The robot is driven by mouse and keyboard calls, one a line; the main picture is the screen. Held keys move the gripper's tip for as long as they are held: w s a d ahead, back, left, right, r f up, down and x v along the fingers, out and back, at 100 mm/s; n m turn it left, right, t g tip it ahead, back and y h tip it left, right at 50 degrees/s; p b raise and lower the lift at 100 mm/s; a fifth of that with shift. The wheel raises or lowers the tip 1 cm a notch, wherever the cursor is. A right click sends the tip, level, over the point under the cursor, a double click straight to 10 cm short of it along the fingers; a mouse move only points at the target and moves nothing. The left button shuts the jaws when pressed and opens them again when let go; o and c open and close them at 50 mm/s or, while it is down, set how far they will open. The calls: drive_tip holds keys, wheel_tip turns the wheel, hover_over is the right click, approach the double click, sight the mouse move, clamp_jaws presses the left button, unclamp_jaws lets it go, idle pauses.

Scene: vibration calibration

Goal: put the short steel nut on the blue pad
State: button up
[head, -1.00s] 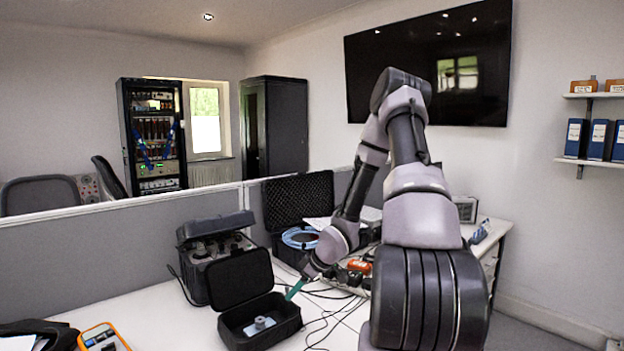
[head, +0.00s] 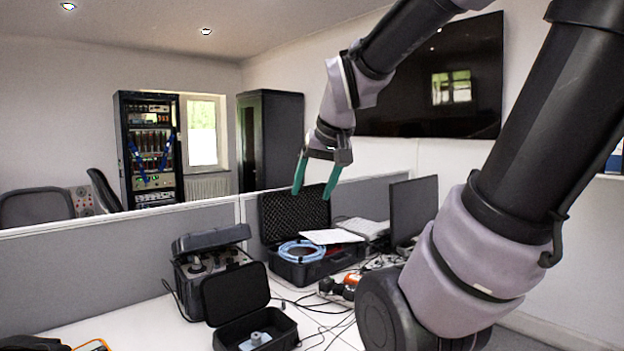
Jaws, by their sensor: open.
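A small grey steel nut (head: 257,338) stands inside the open black case at the bottom of the head view. It appears to rest on a flat pale blue-grey pad (head: 246,345), which is small and partly cut by the view's lower area. My gripper (head: 315,187) has two teal fingers spread apart with nothing between them. It hangs high in front of the divider, well above and to the right of the nut, and touches neither nut nor case.
The black case (head: 283,337) has its lid up at the back. Another open case (head: 325,262) holds a coiled blue hose (head: 297,250). A rugged instrument box (head: 190,290) stands to the left. Cables (head: 318,312) lie across the white desk, with a monitor (head: 413,207) behind.

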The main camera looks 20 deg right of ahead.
drive_tip(key=shift+m+y, duration=0.5)
drive_tip(key=shift+y, duration=0.3)
drive_tip(key=s, duration=0.1)
drive_tip(key=s+a+r, duration=0.1)
drive_tip(key=s, duration=0.1)
drive_tip(key=s+a+r, duration=0.1)
drive_tip(key=shift+s+a+r, duration=0.15)
drive_tip(key=shift+s+a, duration=0.05)
drive_tip(key=shift+s, duration=0.2)
drive_tip(key=shift+t, duration=0.3)
